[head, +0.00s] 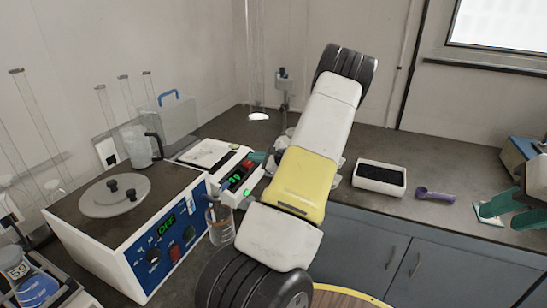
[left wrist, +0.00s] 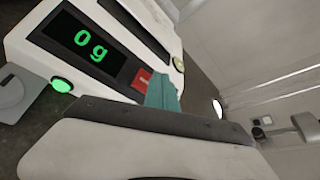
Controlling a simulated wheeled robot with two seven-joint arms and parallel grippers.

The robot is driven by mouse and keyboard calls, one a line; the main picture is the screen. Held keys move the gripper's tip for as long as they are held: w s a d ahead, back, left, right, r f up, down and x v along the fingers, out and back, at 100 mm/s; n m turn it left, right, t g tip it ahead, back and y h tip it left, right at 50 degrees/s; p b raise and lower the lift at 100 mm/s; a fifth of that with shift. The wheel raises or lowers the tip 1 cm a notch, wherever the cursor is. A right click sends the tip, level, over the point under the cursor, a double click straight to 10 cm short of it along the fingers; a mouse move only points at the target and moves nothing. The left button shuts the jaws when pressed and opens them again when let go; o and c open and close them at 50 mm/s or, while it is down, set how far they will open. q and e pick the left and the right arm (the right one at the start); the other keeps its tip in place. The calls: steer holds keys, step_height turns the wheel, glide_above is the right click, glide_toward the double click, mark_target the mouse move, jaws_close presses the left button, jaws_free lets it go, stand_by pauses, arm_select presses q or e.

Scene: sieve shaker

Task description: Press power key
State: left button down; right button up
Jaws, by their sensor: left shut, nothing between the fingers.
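A white balance (head: 228,172) stands on the left counter, with a lit green display that reads 0 g in the left wrist view (left wrist: 90,45). A red key (left wrist: 142,79) sits beside the display, and a round green button (left wrist: 62,85) is at its other end. My left gripper (head: 258,157) is shut and empty at the balance's far right corner. Its teal fingertips (left wrist: 162,92) overlap the red key's edge in the left wrist view; I cannot tell whether they touch it. My right gripper (head: 510,210) is at the right edge with its teal fingers apart.
A blue-and-white heating unit (head: 135,235) showing OFF stands left of the balance. A glass beaker (head: 220,222) is between it and my left arm. A black-filled white tray (head: 380,177) and a purple scoop (head: 435,194) lie on the back counter. Glass tubes stand at the left.

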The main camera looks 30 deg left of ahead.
arm_select(q)
steer(key=r, duration=0.1)
steer(key=d+r, duration=0.1)
steer(key=r, duration=0.1)
steer(key=d+r, duration=0.1)
steer(key=r, duration=0.1)
steer(key=shift+w+d+r, duration=0.1)
steer(key=shift+w+d, duration=0.05)
steer(key=shift+d, duration=0.1)
stand_by(0.3)
